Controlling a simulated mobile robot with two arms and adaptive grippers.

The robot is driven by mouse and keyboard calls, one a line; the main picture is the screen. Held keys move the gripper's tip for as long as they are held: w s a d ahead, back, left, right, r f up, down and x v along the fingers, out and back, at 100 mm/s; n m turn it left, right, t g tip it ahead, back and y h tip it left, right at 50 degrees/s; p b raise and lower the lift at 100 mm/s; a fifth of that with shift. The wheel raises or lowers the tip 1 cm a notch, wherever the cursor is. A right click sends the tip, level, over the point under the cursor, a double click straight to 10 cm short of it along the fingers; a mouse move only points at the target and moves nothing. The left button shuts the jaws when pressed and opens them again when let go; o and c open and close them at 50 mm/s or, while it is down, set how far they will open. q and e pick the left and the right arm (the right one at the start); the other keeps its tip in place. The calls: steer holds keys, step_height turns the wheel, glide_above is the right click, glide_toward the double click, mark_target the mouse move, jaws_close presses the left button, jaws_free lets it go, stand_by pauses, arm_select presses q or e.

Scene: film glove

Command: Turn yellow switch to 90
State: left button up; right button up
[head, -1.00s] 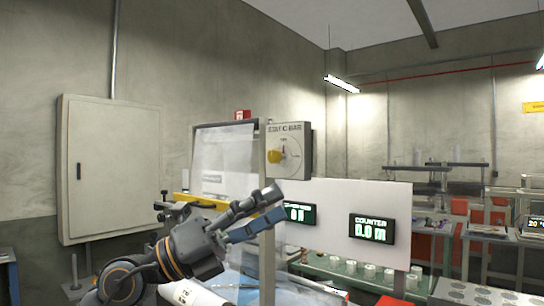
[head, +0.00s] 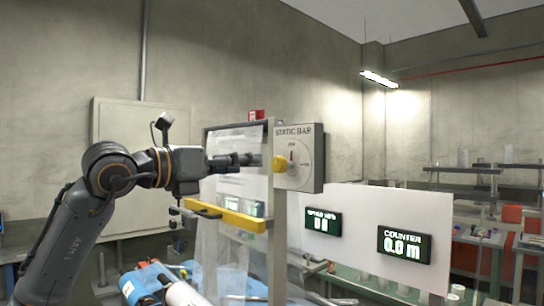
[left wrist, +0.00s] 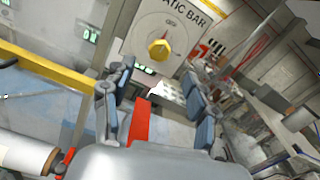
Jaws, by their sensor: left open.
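The yellow switch (head: 280,163) is a round knob on the grey-white STATIC BAR panel (head: 309,143), which is mounted on an upright post. In the left wrist view the yellow knob (left wrist: 159,49) sits on the panel face, beyond and between the fingers. My left gripper (head: 252,160) is level with the knob, just left of it in the head view, and apart from it in the wrist view. In the left wrist view its blue-padded fingers (left wrist: 160,100) are spread wide with nothing between them. My right gripper is not in view.
A yellow bar (head: 226,215) runs below my left arm. A white board with a counter display (head: 404,245) stands to the right of the post. A grey wall cabinet (head: 110,125) is behind my arm. White rolls (head: 186,293) lie below.

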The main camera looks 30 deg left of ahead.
mark_target(275, 164)
arm_select(q)
steer(key=p+x, duration=0.1)
steer(key=x, duration=0.4)
steer(key=p+x, duration=0.1)
steer(key=x, duration=0.2)
steer(key=shift+p, duration=0.4)
steer(key=shift+w+d+f, duration=0.1)
steer(key=shift+w+d, duration=0.05)
steer(key=shift+w, duration=0.2)
steer(key=shift+c, duration=0.2)
steer(key=c, duration=1.1)
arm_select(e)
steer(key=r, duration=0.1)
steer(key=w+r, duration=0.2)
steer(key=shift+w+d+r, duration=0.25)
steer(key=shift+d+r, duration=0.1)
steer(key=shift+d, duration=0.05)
